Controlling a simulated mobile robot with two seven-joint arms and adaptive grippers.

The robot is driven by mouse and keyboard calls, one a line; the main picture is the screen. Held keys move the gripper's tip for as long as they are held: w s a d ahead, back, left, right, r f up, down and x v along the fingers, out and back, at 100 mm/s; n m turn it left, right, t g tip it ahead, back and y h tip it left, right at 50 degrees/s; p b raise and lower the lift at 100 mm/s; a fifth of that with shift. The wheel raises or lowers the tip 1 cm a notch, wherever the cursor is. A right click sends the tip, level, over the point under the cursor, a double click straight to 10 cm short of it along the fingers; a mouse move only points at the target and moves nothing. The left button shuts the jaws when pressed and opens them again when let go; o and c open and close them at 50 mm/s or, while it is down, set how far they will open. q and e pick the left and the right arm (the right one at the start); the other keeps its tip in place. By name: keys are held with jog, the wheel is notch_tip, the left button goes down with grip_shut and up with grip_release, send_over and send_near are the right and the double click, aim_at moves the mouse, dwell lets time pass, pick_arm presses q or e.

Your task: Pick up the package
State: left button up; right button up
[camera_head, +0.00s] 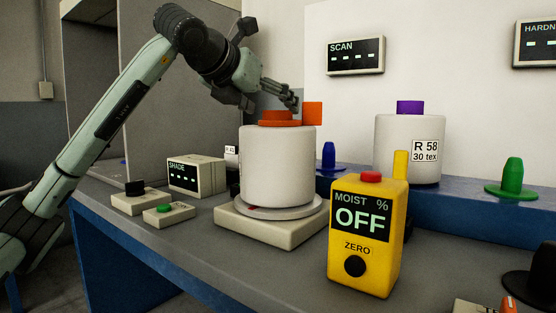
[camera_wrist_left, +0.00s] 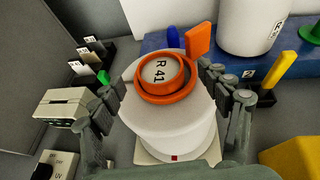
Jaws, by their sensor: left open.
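A white yarn package (camera_head: 277,165) with an orange core stands upright on a round plate on a pale base, at the middle of the head view. In the left wrist view the package (camera_wrist_left: 175,125) shows from above, with an orange ring and an "R 41" label in its core. My left gripper (camera_head: 280,93) is at the package's top. In the left wrist view its open fingers (camera_wrist_left: 163,88) lie on either side of the orange core. I cannot tell whether they touch the package. My right gripper is not in view.
A second white package (camera_head: 409,150) with a purple core and "R 58" label stands on a blue shelf behind. A yellow moisture meter (camera_head: 366,235) stands close at the front right. A shade box (camera_head: 197,175) and button boxes (camera_head: 168,213) are at the left.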

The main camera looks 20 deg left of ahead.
pick_arm(q)
jog(key=shift+w+d+f, duration=0.1)
jog(key=shift+w+f, duration=0.15)
jog(key=shift+w, duration=0.35)
grip_shut()
jog(key=shift+r, duration=0.2)
